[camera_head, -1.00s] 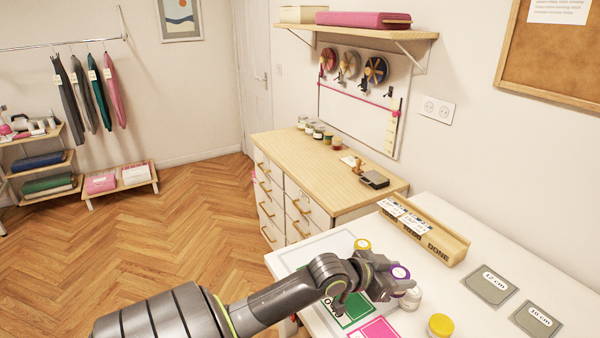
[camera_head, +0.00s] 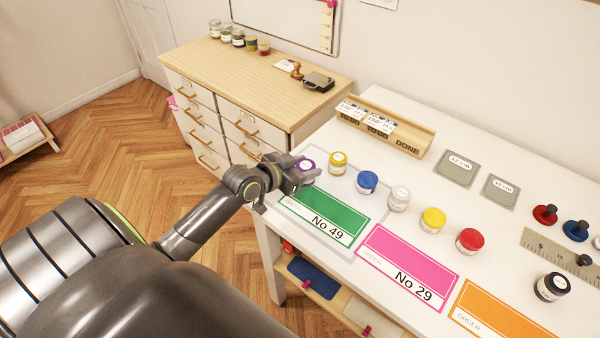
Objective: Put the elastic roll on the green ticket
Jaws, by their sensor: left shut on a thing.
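The green ticket (camera_head: 325,213), marked No 49, lies on a pale mat at the left end of the white table. My left gripper (camera_head: 301,172) is shut on a small purple-topped roll or jar (camera_head: 307,164) with a white label. It is held at the ticket's far left corner; any gap to the table cannot be told. A black roll or jar (camera_head: 552,287) with a white label stands at the right. I cannot tell which labelled item is the elastic roll. My right gripper is not in view.
Yellow (camera_head: 338,162), blue (camera_head: 367,182), white (camera_head: 399,198), another yellow (camera_head: 433,220) and red (camera_head: 470,242) items line the tickets' far edge. Pink (camera_head: 410,264) and orange (camera_head: 500,312) tickets lie to the right. A wooden DONE holder (camera_head: 412,142) stands behind.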

